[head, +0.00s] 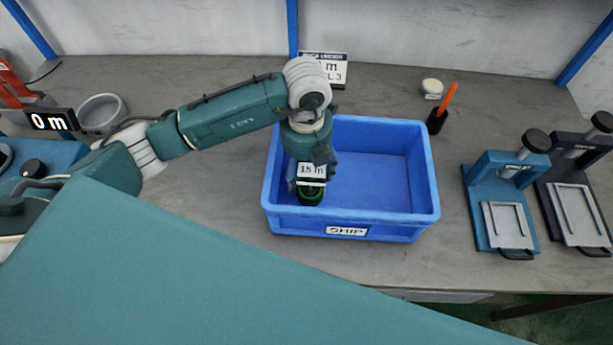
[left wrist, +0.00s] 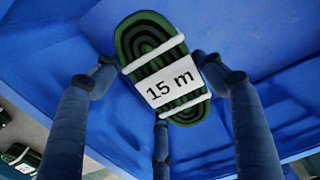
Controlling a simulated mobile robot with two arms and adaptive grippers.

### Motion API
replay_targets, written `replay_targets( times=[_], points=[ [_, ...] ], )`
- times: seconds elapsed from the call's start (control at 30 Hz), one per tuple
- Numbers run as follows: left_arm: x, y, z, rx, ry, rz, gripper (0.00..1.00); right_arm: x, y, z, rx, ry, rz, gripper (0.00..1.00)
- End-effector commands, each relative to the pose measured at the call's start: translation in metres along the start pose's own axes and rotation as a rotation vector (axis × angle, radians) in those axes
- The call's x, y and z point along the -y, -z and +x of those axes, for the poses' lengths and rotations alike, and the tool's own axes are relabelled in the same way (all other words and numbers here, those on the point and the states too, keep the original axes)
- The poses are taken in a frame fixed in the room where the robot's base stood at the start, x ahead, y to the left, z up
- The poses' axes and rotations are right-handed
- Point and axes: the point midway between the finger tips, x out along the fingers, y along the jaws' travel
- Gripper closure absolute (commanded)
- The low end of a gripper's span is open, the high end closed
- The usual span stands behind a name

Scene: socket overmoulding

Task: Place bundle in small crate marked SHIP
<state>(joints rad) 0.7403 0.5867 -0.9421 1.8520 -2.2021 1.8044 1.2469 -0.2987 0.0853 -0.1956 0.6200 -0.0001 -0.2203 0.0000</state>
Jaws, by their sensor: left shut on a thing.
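The bundle (head: 311,196) is a dark green oval coil with white ties and a white tag reading "15 m". It also shows in the left wrist view (left wrist: 152,52), between the fingers. My left gripper (head: 309,181) points down and is shut on it, inside the outline of the left half of the crate. The blue crate (head: 424,190) is open at the top, with a "SHIP" label on its front wall. I cannot tell whether the bundle touches the crate floor. My right gripper is not in view.
Two presses, one teal (head: 480,215) and one dark (head: 552,205), stand to the right. A black cup (head: 436,123) with an orange stick, a white round pot (head: 432,88) and a sign (head: 335,70) stand behind the crate. A grey bowl (head: 101,111) and a "0 m" display (head: 50,121) are at left.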

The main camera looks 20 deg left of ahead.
Motion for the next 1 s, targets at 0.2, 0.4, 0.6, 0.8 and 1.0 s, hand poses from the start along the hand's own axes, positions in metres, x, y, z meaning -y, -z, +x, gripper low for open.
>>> replay_targets(
  times=[0.2, 0.4, 0.6, 0.8, 1.0],
  points=[
    [0.0, 0.001, 0.029, -0.002, -0.001, 0.0, 0.69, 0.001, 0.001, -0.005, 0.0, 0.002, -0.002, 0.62],
    [0.0, 0.0, 0.033, 0.0, 0.001, 0.0, 0.69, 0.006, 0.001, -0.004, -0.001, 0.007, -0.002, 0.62],
    [0.0, 0.0, 0.037, 0.0, 0.0, 0.0, 0.69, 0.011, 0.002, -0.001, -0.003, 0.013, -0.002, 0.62],
    [0.0, 0.001, 0.036, -0.002, -0.001, 0.0, 0.11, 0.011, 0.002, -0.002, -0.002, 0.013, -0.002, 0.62],
    [0.0, 0.001, 0.036, -0.002, -0.001, 0.0, 0.11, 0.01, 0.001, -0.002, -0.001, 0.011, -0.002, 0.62]
  ],
)
